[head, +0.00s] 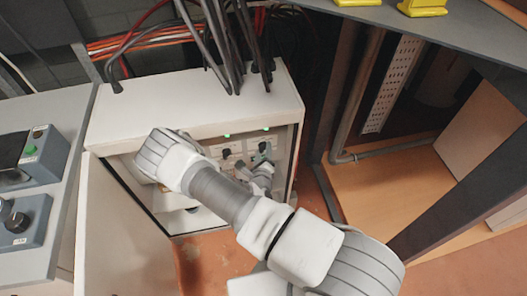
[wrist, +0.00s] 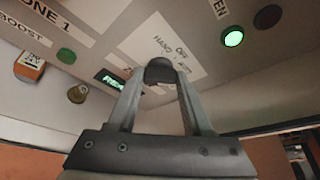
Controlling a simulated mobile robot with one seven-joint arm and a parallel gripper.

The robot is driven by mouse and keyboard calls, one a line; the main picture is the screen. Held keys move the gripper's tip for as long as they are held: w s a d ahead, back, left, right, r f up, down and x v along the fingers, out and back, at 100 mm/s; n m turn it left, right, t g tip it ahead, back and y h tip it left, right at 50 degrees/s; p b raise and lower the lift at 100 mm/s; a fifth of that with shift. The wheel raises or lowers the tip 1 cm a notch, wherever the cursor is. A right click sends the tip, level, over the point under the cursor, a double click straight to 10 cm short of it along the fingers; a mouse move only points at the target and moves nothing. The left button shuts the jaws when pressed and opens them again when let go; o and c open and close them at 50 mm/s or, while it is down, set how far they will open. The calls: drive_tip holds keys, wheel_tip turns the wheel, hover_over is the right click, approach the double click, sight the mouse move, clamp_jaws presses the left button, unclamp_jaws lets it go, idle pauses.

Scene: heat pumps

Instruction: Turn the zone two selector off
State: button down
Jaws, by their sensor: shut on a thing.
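The black selector knob (wrist: 160,68) sits on the light panel in the wrist view, beside a white label with OFF and HAND readable and other words partly covered. My gripper (wrist: 160,82) is shut on this knob, one finger on each side. The fingers hide part of the label and panel, and I cannot read the knob's pointer direction. In the head view, my gripper (head: 264,167) reaches into the open cabinet (head: 190,115) at the right side of its panel, with the knob largely hidden.
Another black knob (head: 226,152) is left of my gripper. A lit green lamp (wrist: 233,38), a dark green button (wrist: 66,56) and a small display (wrist: 112,80) surround the held knob. The cabinet door (head: 120,230) stands open at left. Cables (head: 225,45) enter the cabinet top.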

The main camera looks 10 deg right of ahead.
idle(0.3)
drive_tip(key=n, duration=0.1)
drive_tip(key=n+t+h+b, duration=0.1)
drive_tip(key=n, duration=0.1)
drive_tip(key=shift+a+f+h+b, duration=0.15)
drive_tip(key=shift+f+h+b, duration=0.05)
drive_tip(key=shift+h+b, duration=0.1)
drive_tip(key=shift+n+t+h+b, duration=0.6)
drive_tip(key=shift+n+b, duration=0.5)
drive_tip(key=shift+n, duration=0.9)
drive_tip(key=shift+c, duration=1.6)
unclamp_jaws()
drive_tip(key=shift+s, duration=0.1)
